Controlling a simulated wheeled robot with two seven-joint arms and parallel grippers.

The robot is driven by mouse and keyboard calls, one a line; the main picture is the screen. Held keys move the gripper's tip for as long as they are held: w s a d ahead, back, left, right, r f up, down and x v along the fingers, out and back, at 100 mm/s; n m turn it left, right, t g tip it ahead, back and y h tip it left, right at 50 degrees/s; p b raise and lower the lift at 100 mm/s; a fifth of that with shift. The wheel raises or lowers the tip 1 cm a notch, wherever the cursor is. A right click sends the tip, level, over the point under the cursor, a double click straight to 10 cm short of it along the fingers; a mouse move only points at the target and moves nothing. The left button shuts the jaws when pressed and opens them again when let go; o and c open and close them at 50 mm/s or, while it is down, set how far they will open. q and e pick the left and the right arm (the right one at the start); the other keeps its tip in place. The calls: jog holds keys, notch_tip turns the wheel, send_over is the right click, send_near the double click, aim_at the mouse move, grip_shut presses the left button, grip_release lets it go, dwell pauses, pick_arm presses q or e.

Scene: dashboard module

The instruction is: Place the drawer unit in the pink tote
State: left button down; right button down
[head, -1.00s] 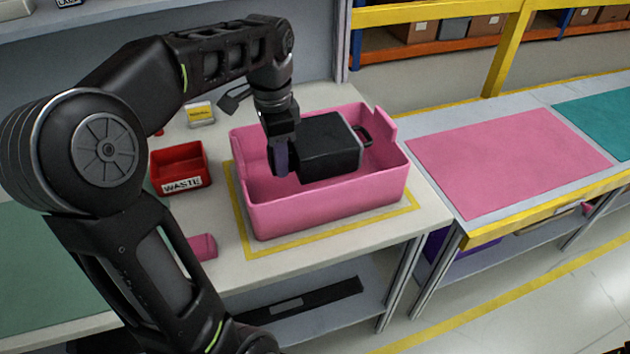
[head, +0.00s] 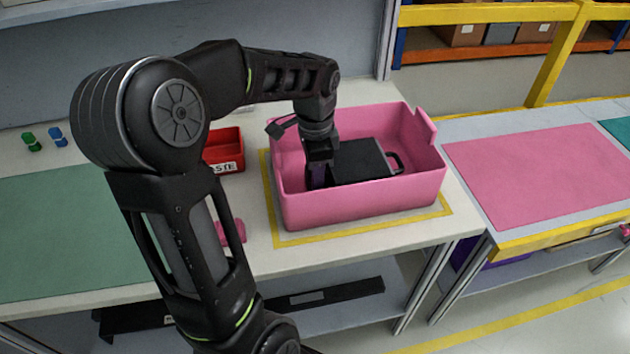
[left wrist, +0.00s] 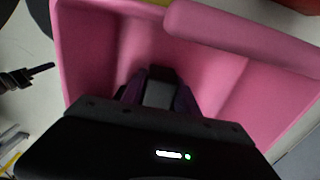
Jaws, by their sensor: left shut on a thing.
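The black drawer unit (head: 362,160) is a box with a handle on its right side, down inside the pink tote (head: 365,202), with its top below the rim. My left gripper (head: 318,178) reaches down into the tote at the unit's left side and is shut on it. The fingers are partly hidden by the tote wall. In the left wrist view the tote walls (left wrist: 215,52) surround the gripper (left wrist: 158,88), and the unit is hard to make out. Whether the unit touches the tote floor is hidden. My right gripper is not in view.
A red waste bin (head: 224,150) stands left of the tote, partly behind my arm. A yellow outline (head: 290,240) surrounds the tote on the table. A pink mat (head: 540,170) on the bench to the right is clear. Green and blue small items (head: 32,142) stand far left.

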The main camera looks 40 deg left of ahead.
pick_arm(q)
jog(key=shift+f, duration=1.15)
jog(key=c, duration=0.9)
grip_release()
jog(key=shift+r, duration=0.2)
notch_tip(320, 180, up, 12)
jog(key=shift+f, duration=0.1)
jog(key=shift+p, duration=0.3)
